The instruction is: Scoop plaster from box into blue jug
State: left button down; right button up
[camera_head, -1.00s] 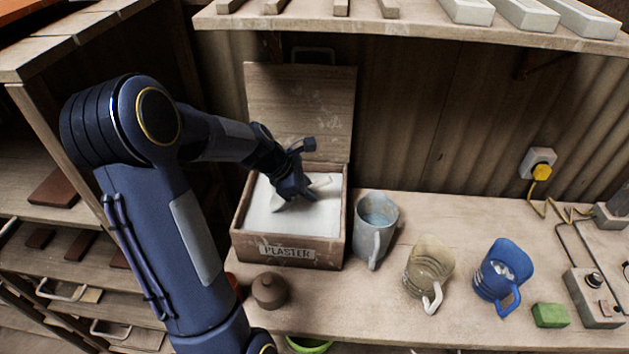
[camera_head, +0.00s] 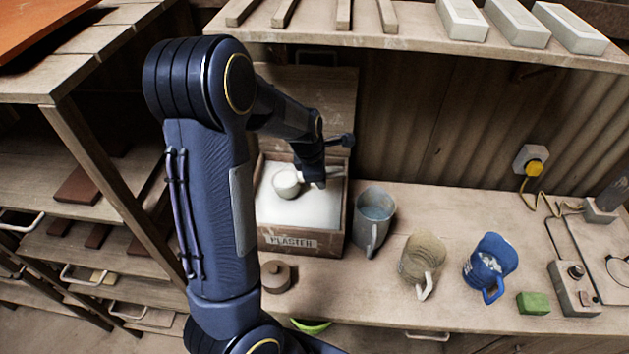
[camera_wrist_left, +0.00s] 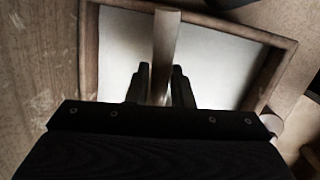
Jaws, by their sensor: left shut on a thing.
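The wooden plaster box (camera_head: 290,240) stands open at the back of the bench, with white plaster (camera_head: 312,210) inside. My left gripper (camera_head: 316,181) is over the box, shut on the handle of a scoop (camera_head: 286,184). The scoop's round cup looks filled with white and is over the plaster. In the left wrist view the handle (camera_wrist_left: 166,50) runs between the fingers (camera_wrist_left: 160,84), above the plaster; the cup is not visible there. The blue jug (camera_head: 488,265) stands to the right on the bench with whitish lumps inside. My right gripper is not in view.
A green block (camera_head: 533,303) and a control box (camera_head: 574,288) are farther right. A shelf (camera_head: 410,42) overhangs the back.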

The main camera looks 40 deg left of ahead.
pick_arm(q)
jog(key=shift+g+y, duration=0.4)
jog(key=shift+y, duration=0.4)
jog(key=w+d+r, duration=0.1)
jog(key=d+r, duration=0.1)
jog(key=r, duration=0.1)
jog(key=w+d+r, duration=0.1)
jog(key=shift+w+d+r, duration=0.35)
jog(key=shift+d, duration=0.05)
jog(key=shift+w+d+r, duration=0.45)
jog(key=shift+d+r, duration=0.25)
